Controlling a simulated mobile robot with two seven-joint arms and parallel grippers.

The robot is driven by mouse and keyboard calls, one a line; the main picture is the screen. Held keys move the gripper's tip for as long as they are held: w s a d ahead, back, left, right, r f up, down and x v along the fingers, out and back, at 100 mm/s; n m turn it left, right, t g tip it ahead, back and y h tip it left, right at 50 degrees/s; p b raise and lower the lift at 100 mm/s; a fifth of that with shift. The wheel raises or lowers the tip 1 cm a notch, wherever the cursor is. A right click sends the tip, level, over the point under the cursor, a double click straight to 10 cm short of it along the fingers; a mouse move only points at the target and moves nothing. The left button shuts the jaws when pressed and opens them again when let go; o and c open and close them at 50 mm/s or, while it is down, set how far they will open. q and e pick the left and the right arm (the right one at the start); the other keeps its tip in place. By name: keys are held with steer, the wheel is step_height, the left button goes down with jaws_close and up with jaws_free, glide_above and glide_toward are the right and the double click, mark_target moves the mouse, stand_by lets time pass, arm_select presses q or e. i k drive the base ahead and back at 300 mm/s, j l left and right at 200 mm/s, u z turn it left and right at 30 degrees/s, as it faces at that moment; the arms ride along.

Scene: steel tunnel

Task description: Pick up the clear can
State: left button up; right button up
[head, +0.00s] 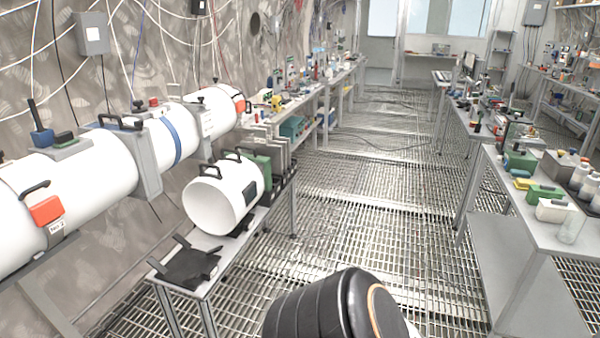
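A small clear, see-through container (571,227), which looks like the clear can, stands upright at the near corner of the right-hand table (510,205). It is small in the picture, so its details are hard to tell. A white box (553,211) is just behind it. Neither of my grippers is in view. A black rounded part of my own body shows at the bottom middle, well to the left of the container and apart from it.
Green boxes (545,193) and several dark-and-white bottles (590,185) crowd the right table. A low bench (205,270) with a white cylinder (222,200) stands at left, below a long white pipe (90,185). The grated aisle (380,190) between is mostly free.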

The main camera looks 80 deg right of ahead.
mark_target(574, 220)
steer(key=z, duration=4.25)
steer(key=i+l+u, duration=0.1)
steer(key=i+u, duration=0.3)
steer(key=i, duration=0.65)
